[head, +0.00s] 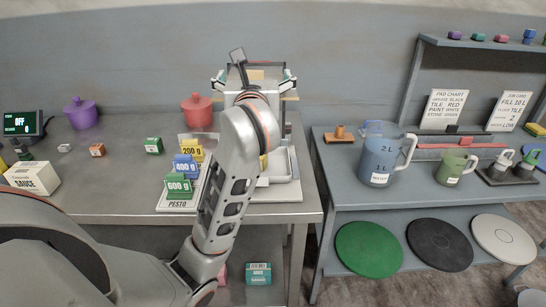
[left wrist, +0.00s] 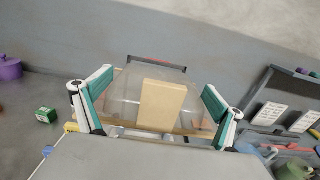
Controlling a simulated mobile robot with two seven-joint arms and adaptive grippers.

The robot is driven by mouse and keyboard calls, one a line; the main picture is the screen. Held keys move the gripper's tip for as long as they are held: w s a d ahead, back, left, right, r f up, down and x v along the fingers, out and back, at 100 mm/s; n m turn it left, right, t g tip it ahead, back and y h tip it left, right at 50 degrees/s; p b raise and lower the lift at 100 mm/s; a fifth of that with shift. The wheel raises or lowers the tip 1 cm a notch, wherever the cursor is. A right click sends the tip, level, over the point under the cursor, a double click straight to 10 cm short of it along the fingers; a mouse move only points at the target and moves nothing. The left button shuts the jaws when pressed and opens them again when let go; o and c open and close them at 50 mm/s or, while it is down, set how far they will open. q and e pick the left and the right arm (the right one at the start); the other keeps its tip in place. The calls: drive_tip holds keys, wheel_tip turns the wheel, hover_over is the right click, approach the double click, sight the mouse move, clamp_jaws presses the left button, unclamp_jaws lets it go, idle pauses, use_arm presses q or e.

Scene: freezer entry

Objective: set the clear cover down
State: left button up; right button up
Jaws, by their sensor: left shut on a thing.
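My left gripper (head: 256,78) is raised over the back of the left bench, its arm reaching across the middle of the head view. In the left wrist view its two teal-padded fingers (left wrist: 156,98) stand wide apart, one on each side of the clear cover (left wrist: 125,92). The cover is a see-through box shape with a tan block (left wrist: 162,105) in front and a wooden strip below. The gripper is shut on it. In the head view my wrist hides most of the cover and what lies beneath it. My right gripper is not in view.
Yellow, blue and green weight boxes (head: 180,186) stand on a pesto board left of my arm. A white tray (head: 283,168) is partly hidden behind it. Purple (head: 81,112) and red (head: 197,110) pots stand behind. A jug (head: 379,163) stands on the right bench.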

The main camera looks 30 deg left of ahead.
use_arm(q)
wheel_tip(320, 180, down, 19)
drive_tip(key=b, duration=0.4)
drive_tip(key=shift+f, duration=0.15)
drive_tip(key=shift+f+b, duration=0.2)
drive_tip(key=shift+b, duration=0.1)
drive_tip(key=shift+f+b, duration=0.35)
drive_tip(key=shift+f, duration=0.3)
